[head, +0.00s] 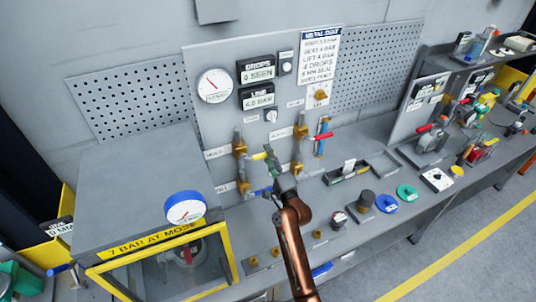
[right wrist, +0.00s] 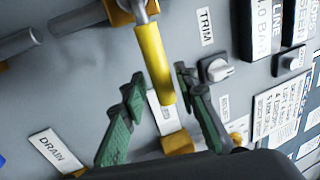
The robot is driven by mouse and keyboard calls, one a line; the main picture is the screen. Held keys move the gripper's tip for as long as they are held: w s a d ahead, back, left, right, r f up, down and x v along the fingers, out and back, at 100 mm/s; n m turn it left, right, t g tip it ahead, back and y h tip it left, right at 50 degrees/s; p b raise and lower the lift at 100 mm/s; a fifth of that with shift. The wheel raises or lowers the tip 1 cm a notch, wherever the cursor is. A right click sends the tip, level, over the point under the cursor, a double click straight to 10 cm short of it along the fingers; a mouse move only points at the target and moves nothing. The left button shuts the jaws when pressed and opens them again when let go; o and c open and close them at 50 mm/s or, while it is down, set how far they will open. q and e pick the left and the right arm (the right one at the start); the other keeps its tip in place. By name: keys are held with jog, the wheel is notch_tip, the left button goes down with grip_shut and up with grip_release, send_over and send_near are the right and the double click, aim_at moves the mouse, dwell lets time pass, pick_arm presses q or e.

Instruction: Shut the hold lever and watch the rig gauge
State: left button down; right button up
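A yellow-handled lever (head: 258,156) sticks out from the brass valve pipework on the panel. In the right wrist view the yellow lever (right wrist: 153,62) reaches down between the green fingers of my right gripper (right wrist: 158,95), which are apart with gaps beside it. In the head view my right gripper (head: 271,160) is just right of that lever. The lever's own label is not readable. A round white gauge (head: 214,86) is on the panel, and a blue-rimmed gauge (head: 185,208) is at the grey box; I cannot tell which is the rig gauge. My left gripper is not in view.
A blue lever (head: 263,192) is low beside my right gripper. A red lever (head: 324,136) is to its right. Drops display (head: 257,73), line display (head: 257,98) and a trim knob (right wrist: 217,69) are on the panel. The bench holds a tray (head: 345,175) and colored discs.

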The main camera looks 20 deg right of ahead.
jog(key=shift+o, duration=0.3)
jog(key=v, duration=1.2)
